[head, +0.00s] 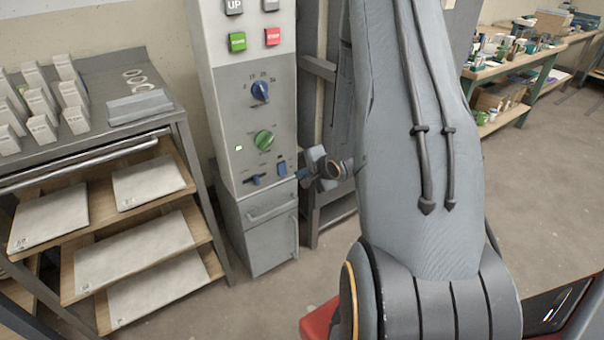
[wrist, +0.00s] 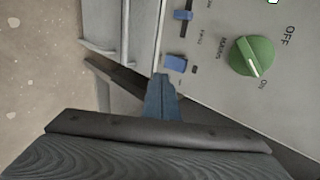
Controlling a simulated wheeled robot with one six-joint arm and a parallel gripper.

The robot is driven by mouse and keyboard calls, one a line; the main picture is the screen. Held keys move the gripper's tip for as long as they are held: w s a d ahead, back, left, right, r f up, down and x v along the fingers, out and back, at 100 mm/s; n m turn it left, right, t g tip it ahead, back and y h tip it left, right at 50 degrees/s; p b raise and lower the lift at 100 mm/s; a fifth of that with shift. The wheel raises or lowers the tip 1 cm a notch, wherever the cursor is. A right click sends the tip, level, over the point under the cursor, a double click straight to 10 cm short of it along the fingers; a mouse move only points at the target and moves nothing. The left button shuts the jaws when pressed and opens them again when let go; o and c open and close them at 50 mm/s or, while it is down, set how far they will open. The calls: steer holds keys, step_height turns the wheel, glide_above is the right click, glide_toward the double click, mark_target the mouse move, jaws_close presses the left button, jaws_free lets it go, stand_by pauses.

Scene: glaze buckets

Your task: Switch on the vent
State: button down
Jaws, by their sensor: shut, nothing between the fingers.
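A grey control cabinet (head: 235,110) carries the controls. Low on its face are a blue slider (head: 256,181) in a dark slot and a blue rocker-like switch (head: 282,169). In the wrist view the slider (wrist: 183,15) is at the top and the blue switch (wrist: 175,63) is below it. Their labels are too small to read surely, so I cannot tell which is the vent's. My gripper (head: 299,174) is shut and empty beside the lower right of the panel. In the wrist view its fingertips (wrist: 161,78) are close to the blue switch; contact is not clear.
A green knob (head: 264,140), marked OFF and ON, and a blue dial (head: 260,91) sit above. Green (head: 237,42) and red (head: 272,37) buttons are higher. A rack with boards (head: 110,190) stands left. A worktable (head: 520,60) is at the back right. Floor between is clear.

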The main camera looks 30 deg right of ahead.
glide_toward(284, 173)
steer(key=x, duration=0.5)
steer(key=shift+w+a+f, duration=0.1)
steer(key=shift+w+f, duration=0.25)
steer(key=shift+f, duration=0.05)
